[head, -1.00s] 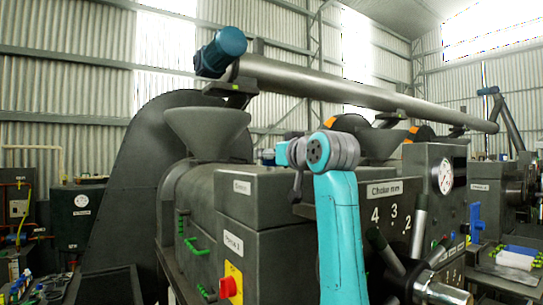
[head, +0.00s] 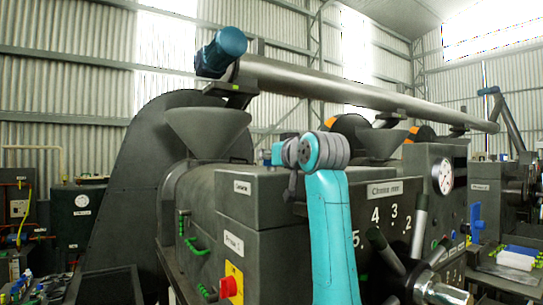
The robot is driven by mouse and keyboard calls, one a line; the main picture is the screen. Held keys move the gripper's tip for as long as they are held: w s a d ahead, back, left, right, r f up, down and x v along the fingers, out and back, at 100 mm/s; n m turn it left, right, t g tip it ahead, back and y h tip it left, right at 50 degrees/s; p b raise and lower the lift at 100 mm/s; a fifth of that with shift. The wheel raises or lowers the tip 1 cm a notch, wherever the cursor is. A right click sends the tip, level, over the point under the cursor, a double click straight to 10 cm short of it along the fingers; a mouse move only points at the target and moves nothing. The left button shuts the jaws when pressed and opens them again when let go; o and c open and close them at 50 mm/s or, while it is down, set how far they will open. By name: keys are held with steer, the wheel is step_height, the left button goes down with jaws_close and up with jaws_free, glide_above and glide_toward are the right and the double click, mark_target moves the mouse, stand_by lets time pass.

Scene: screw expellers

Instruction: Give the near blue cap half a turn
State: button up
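A blue, cap-shaped motor end (head: 221,52) sits at the upper left end of a long inclined grey tube; I cannot tell whether it is the cap meant. A blue handle (head: 476,220) shows at the right, on the front of the dark machine. My teal arm stands in front of the machine. My gripper (head: 292,187) seems to be the small dark part left of the grey joint; its fingers are too small and dark to make out. It appears apart from both blue things.
The dark expeller body (head: 265,215) with its hopper (head: 207,128) fills the middle. A red knob (head: 228,287) is low on its front. Dark-gripped levers (head: 385,250) stand right of my arm. A white and blue tray (head: 515,258) is at far right.

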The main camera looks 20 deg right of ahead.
steer(key=shift+m+h, duration=1.05)
steer(key=shift+h, duration=0.6)
steer(key=shift+m+h, duration=1.05)
steer(key=shift+h, duration=0.6)
steer(key=o, duration=1.2)
steer(key=shift+c, duration=0.2)
steer(key=shift+s, duration=0.1)
steer(key=v, duration=1.1)
steer(key=shift+s+a, duration=0.15)
steer(key=shift+s, duration=0.2)
